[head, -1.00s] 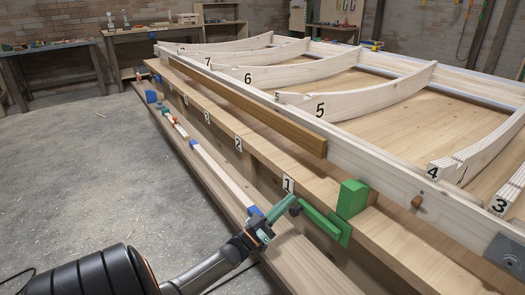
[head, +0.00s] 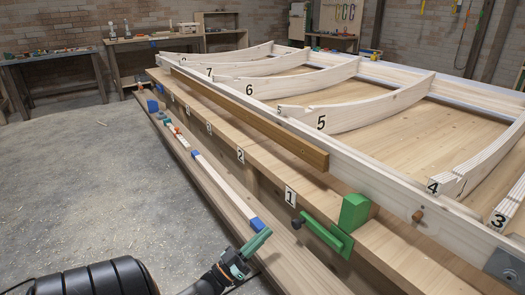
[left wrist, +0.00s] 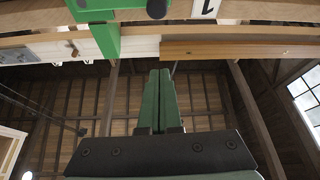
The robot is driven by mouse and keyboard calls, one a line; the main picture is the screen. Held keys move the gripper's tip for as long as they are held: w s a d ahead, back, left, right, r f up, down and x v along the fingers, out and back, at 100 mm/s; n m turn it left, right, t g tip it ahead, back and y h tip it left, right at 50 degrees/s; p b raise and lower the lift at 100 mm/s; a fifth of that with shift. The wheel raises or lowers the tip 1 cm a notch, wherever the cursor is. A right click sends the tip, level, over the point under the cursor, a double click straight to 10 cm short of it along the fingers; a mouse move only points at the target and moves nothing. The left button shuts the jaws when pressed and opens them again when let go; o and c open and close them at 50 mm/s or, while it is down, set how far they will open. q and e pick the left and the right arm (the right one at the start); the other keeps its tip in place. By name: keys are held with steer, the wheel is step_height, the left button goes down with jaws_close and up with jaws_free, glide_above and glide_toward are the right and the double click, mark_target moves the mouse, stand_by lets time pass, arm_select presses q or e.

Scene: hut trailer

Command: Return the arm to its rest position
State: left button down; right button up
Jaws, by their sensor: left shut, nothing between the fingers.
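My left gripper (head: 258,240) is at the lower middle of the head view, low over the near lower plank and left of the green clamp. Its green fingers are pressed together with nothing between them; they also show shut in the left wrist view (left wrist: 158,100). The green clamp (head: 325,233) with its dark knob sits on the bench edge just right of the fingertips, apart from them. It also shows at the top of the left wrist view (left wrist: 107,38). My right gripper is in neither view.
The workbench (head: 390,250) carries a large wooden frame with numbered curved ribs (head: 340,115) and a brown batten (head: 250,118). A long pale strip with blue ends (head: 222,185) lies on the lower plank (head: 215,200). The concrete floor (head: 90,185) at left is open.

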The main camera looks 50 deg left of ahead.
arm_select(q)
steer(key=shift+d, duration=0.1)
stand_by(0.5)
steer(key=w+d+r+m+g+h, duration=0.2)
steer(key=d+m+g+h, duration=0.15)
steer(key=d, duration=1.35)
steer(key=s+d+r+m+h, duration=0.1)
steer(key=s+d+r, duration=0.1)
steer(key=d+r, duration=0.45)
steer(key=s+d+r+m+h, duration=0.1)
steer(key=s+d+r+m, duration=0.15)
steer(key=d+r, duration=0.4)
steer(key=s+a+f+n+g+y+p, duration=0.1)
steer(key=s+f+n+g+y+p, duration=0.3)
steer(key=p, duration=1.9)
steer(key=s+f+g, duration=0.5)
steer(key=g, duration=0.1)
steer(key=shift+a+n, duration=0.25)
steer(key=shift+n, duration=0.05)
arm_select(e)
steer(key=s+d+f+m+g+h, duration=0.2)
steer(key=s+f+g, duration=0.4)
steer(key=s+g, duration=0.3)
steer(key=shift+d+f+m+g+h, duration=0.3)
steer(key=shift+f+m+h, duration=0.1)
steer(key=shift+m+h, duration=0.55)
